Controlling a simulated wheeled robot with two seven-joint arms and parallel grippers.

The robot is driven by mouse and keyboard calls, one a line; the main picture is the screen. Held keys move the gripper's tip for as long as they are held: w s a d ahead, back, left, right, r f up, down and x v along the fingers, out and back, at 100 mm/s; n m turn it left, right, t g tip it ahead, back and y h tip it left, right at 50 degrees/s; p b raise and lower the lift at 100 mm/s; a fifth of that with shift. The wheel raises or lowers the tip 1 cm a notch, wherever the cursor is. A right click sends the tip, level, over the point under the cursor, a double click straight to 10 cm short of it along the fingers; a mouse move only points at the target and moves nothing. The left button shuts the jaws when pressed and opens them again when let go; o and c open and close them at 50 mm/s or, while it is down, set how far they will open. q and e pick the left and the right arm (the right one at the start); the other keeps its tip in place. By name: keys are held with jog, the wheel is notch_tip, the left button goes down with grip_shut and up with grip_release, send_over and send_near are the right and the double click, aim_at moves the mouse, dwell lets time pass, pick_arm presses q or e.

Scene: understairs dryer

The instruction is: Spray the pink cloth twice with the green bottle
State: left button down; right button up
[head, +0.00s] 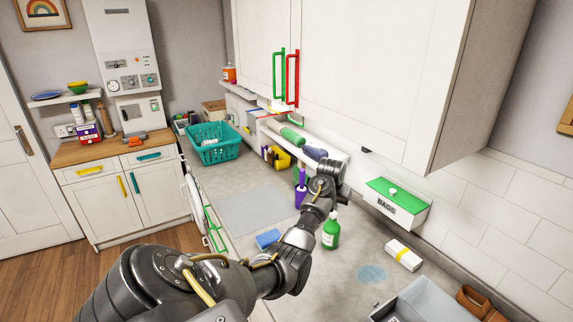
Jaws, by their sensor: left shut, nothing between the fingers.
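A green bottle (331,234) with a light cap stands upright on the grey counter, just right of my left forearm. No pink cloth shows in this view. My left arm reaches across the counter from the bottom left. My left gripper (327,174) is at its far end, beyond the green bottle and near the back wall. It is shut and holds nothing. A purple bottle (300,193) with a spray-like top stands just left of the gripper. My right gripper is not in view.
A blue sponge-like block (267,239) and a flat grey mat (252,209) lie on the counter. A teal basket (213,145) stands at the far end. A white-and-yellow box (403,254), a blue patch (371,273) and a grey basin (408,300) are at right. Cabinets hang above.

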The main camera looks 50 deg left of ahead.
pick_arm(q)
jog(key=shift+f, duration=0.2)
dwell(0.5)
jog(key=shift+f, duration=0.9)
jog(key=shift+r, duration=1.1)
notch_tip(320, 180, up, 6)
dwell(0.8)
